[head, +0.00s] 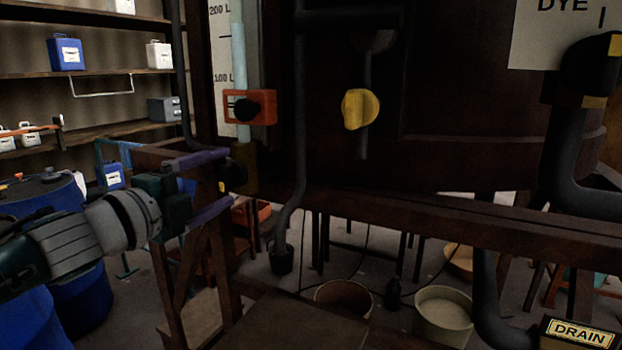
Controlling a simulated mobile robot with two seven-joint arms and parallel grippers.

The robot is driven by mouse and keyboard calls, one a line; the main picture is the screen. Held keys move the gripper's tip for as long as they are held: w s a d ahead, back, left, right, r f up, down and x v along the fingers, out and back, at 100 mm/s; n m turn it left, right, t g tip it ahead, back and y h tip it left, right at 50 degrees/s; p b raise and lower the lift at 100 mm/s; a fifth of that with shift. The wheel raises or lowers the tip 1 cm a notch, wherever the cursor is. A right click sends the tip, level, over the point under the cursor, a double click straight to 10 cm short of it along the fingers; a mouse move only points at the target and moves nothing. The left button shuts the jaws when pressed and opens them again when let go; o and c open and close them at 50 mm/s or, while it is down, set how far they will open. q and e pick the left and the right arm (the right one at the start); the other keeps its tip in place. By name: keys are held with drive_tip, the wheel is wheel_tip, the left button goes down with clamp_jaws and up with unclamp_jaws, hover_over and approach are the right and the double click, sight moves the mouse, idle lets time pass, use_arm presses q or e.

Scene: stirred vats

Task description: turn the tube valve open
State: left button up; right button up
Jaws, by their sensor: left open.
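The pale sight tube (239,50) runs down beside a white scale marked in litres. At its foot is a brownish fitting (243,170) with a small dark tube valve handle (232,174) that has a yellow mark. My left gripper (228,177) comes in from the left with its two purple fingers open, one above and one below the handle. The handle appears between or just beyond the fingertips; I cannot tell whether they touch it. My right gripper is not in view.
An orange-framed marker with a black knob (248,107) sits on the tube above the fingers. A yellow knob (360,108) is on the dark vat to the right. A dark pipe (301,120) hangs between. A wooden beam (420,212) crosses below; blue drums (45,197) stand left.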

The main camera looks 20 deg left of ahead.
use_arm(q)
drive_tip(key=s, duration=1)
drive_tip(key=shift+a, duration=0.4)
drive_tip(key=s+d+f+n+g+y+p, duration=0.1)
drive_tip(key=s+d+f+n+g+p, duration=0.1)
drive_tip(key=s+d+f+n+g, duration=0.5)
drive_tip(key=s+d+f+n+g+y+p, duration=0.1)
drive_tip(key=s+d+f+n+g, duration=0.1)
drive_tip(key=s+d+n+g, duration=0.75)
drive_tip(key=s+r+t+p, duration=0.1)
drive_tip(key=s+r+p, duration=0.1)
drive_tip(key=r+p, duration=1.6)
drive_tip(key=s+a+r+t+p, duration=0.1)
drive_tip(key=s+r+p, duration=0.2)
drive_tip(key=r+p, duration=1.6)
drive_tip(key=shift+s+a+r+h+p, duration=0.15)
drive_tip(key=shift+r+h+p, duration=0.15)
drive_tip(key=shift+p, duration=0.35)
